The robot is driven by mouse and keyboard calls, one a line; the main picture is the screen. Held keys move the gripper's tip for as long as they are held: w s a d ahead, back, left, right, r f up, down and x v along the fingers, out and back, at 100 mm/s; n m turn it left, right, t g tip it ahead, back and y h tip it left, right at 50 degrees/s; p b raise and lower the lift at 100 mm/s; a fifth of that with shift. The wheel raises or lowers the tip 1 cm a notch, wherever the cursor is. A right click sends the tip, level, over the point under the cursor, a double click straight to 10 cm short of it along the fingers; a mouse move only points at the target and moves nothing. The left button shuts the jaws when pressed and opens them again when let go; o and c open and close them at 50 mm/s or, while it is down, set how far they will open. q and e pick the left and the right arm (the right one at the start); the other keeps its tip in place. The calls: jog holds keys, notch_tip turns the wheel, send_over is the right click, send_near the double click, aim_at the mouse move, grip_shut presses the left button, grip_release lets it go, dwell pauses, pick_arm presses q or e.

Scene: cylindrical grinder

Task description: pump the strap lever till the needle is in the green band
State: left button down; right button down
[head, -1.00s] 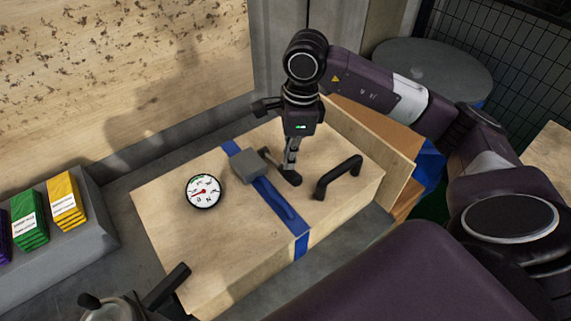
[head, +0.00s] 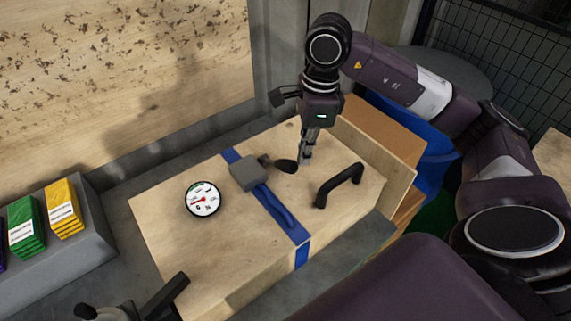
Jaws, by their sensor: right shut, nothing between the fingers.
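The strap lever is a short black arm with a rounded grip (head: 286,166). It sticks out to the right from a grey ratchet block (head: 245,173) on a blue strap (head: 276,208) around a wooden crate (head: 165,225). A round white gauge (head: 203,198) with a red needle lies left of the block. Its marks are too small to tell where the needle stands against the green. My right gripper (head: 304,161) points down, shut and empty, just right of the lever grip, seemingly apart from it. At the lower left edge, cut-off dark parts may be my left gripper; its fingers are unclear.
A black handle (head: 338,185) stands on the crate right of the strap. Yellow (head: 63,209) and green (head: 26,228) packs lie on a grey ledge. A wooden board (head: 375,160) stands behind the crate's right end.

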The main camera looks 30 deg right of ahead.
notch_tip(320, 180, up, 9)
jog(key=d, duration=0.1)
jog(key=shift+s+r, duration=0.2)
jog(key=shift+s, duration=0.1)
dwell(0.8)
